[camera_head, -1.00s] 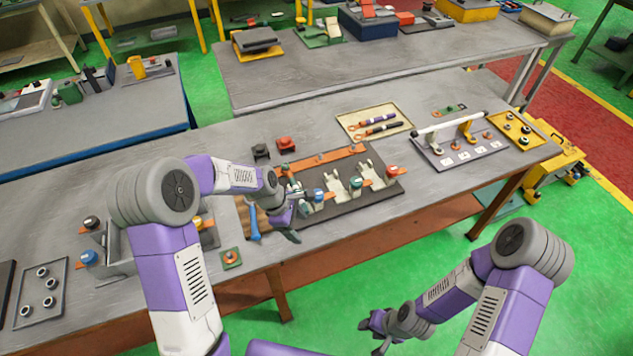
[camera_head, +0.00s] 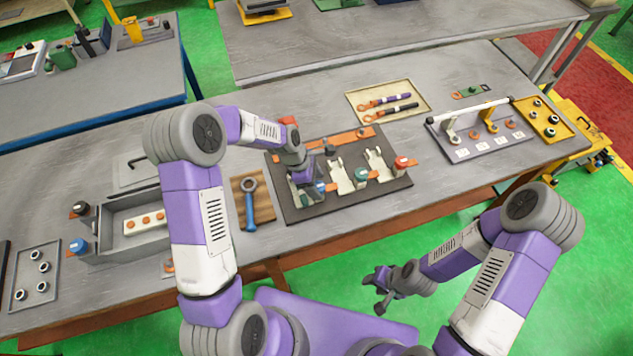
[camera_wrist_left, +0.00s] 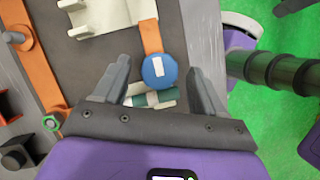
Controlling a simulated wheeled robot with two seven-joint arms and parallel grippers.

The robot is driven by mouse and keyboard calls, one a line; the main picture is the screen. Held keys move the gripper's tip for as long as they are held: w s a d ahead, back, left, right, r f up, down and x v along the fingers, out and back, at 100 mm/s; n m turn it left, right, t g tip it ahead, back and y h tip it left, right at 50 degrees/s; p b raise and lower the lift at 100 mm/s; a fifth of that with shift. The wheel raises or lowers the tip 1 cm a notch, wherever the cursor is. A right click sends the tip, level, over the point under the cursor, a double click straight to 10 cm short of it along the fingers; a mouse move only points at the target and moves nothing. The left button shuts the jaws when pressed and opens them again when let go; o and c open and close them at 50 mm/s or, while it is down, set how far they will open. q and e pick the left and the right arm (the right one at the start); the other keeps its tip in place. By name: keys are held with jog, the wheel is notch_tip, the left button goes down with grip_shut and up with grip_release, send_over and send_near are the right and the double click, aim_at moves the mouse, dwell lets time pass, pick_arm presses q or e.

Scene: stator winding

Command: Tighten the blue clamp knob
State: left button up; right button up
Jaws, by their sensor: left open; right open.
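The blue clamp knob (camera_head: 320,188) sits at the left of three clamps on the dark fixture board (camera_head: 345,199), at the end of an orange strip. In the left wrist view the round knob (camera_wrist_left: 158,71), with a white mark on top, lies between my open fingertips with gaps on both sides. My left gripper (camera_head: 306,192) is open over this clamp and partly hides it. A dark green cylinder (camera_wrist_left: 150,98) lies in the cradle just below the knob in that view. My right gripper (camera_head: 378,288) is open and empty, in front of the table.
Clamps with a green knob (camera_head: 361,174) and a red knob (camera_head: 402,162) stand to the right. A blue wrench (camera_head: 250,205) lies left on a wooden board. A grey bin (camera_head: 118,243) stands further left. A tray (camera_head: 417,86) with two tools is behind.

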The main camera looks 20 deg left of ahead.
pick_arm(q)
jog(key=shift+d+f, duration=0.1)
jog(key=shift+f, duration=0.1)
jog(key=c, duration=1)
jog(key=shift+c, duration=0.2)
